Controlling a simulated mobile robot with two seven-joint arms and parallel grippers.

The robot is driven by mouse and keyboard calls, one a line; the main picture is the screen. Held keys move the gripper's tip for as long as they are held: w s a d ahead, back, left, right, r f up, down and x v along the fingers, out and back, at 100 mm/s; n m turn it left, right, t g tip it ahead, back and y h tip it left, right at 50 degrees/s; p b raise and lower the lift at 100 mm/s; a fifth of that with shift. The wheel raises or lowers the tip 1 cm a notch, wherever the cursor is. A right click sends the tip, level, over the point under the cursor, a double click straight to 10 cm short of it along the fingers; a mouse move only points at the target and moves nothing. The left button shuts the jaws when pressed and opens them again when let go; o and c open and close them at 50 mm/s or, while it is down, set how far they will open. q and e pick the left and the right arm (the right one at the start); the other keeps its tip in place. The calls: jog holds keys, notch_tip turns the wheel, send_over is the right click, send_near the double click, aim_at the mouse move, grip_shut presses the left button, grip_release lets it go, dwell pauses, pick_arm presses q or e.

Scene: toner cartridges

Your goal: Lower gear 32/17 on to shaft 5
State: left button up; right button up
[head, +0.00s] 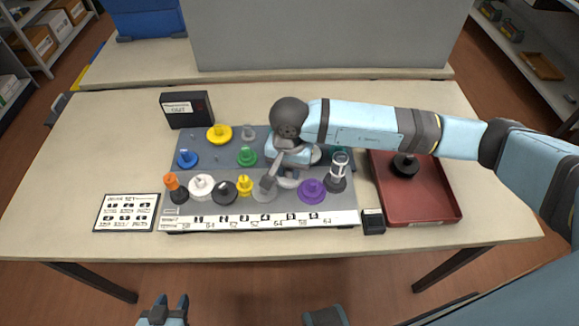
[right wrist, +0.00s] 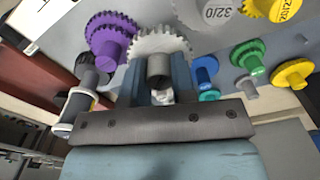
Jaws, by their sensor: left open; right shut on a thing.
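My right gripper (head: 289,172) is shut on the grey hub of a pale toothed gear (right wrist: 160,45), which I take as gear 32/17; its own marking cannot be read. In the head view the held gear (head: 289,183) is mostly hidden under the gripper, low over the front row of the board. It sits between the purple gear (head: 311,190) and a light grey gear (head: 264,192). Shaft 5 is hidden, and I cannot tell whether the gear touches it. My left gripper (head: 163,312) is open and empty at the bottom edge, off the table.
The grey board (head: 330,212) carries several coloured gears, including yellow (head: 219,134), green (head: 246,156) and blue (head: 187,158). A dark post with a clear top (head: 338,178) stands right of the purple gear. A red tray (head: 430,205) holds a black part (head: 405,166).

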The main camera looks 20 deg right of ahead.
aim_at(290, 177)
jog(key=shift+f, duration=0.25)
jog(key=shift+b, duration=0.5)
dwell(0.6)
jog(key=shift+f+b, duration=0.35)
jog(key=shift+b, duration=0.25)
dwell(0.5)
jog(key=shift+b, duration=0.45)
dwell(0.5)
jog(key=shift+f+b, duration=1.15)
dwell(0.5)
